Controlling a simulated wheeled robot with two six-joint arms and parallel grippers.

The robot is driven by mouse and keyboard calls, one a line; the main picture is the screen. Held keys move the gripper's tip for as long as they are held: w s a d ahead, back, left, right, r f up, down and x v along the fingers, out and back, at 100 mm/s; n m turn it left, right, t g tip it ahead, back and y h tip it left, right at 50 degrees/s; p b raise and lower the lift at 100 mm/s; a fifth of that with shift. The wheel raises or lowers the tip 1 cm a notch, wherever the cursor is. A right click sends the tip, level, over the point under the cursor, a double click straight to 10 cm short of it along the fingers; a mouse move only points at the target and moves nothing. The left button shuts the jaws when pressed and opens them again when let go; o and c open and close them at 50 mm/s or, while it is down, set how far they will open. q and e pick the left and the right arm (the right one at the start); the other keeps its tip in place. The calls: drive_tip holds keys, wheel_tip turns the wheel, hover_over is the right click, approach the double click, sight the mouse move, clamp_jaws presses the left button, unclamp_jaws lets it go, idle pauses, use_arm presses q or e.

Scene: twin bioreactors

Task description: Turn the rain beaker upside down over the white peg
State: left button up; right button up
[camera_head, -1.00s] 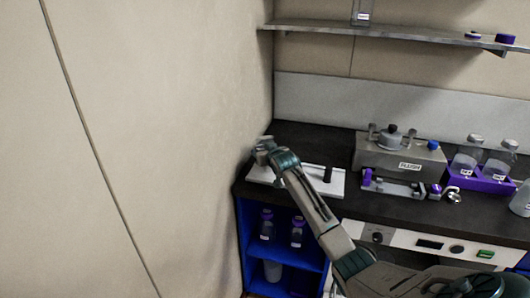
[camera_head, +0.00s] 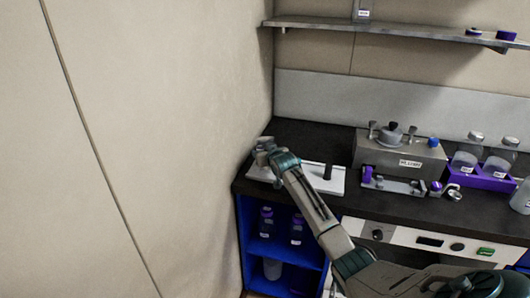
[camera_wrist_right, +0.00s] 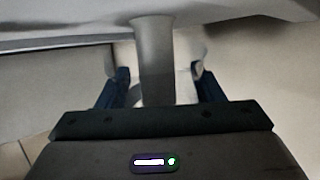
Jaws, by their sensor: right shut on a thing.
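My right arm reaches in from the lower right in the head view. Its gripper (camera_head: 264,150) is over the left end of a white tray (camera_head: 338,184) on the bench. In the right wrist view the gripper (camera_wrist_right: 160,82) is shut on a pale, see-through thing, which I take as the rain beaker (camera_wrist_right: 183,88). A pale grey column, likely the white peg (camera_wrist_right: 154,50), shows between the fingers and meets a light surface at the top. I cannot tell whether the beaker is around the peg or beside it. My left gripper is out of view.
A black peg (camera_head: 327,172) stands on the tray's right part. A grey device (camera_head: 400,155) and a purple rack (camera_head: 484,175) with bottles are farther right. The wall (camera_head: 190,130) is close on the left. A blue cabinet (camera_head: 243,235) with bottles is below the bench.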

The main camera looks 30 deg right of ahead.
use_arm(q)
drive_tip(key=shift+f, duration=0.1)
use_arm(e)
drive_tip(key=shift+f, duration=0.25)
drive_tip(key=o, duration=1.1)
drive_tip(key=shift+s, duration=0.1)
drive_tip(key=shift+s+a, duration=0.1)
drive_tip(key=shift+s, duration=0.15)
drive_tip(key=b+v, duration=0.1)
drive_tip(key=v, duration=0.8)
drive_tip(key=shift+r, duration=0.15)
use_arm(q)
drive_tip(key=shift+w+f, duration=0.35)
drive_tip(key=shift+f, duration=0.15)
use_arm(e)
drive_tip(key=shift+s+a+r, duration=0.15)
drive_tip(key=shift+s+r, duration=0.1)
drive_tip(key=shift+s, duration=0.25)
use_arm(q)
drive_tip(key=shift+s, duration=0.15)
use_arm(e)
drive_tip(key=shift+f, duration=0.1)
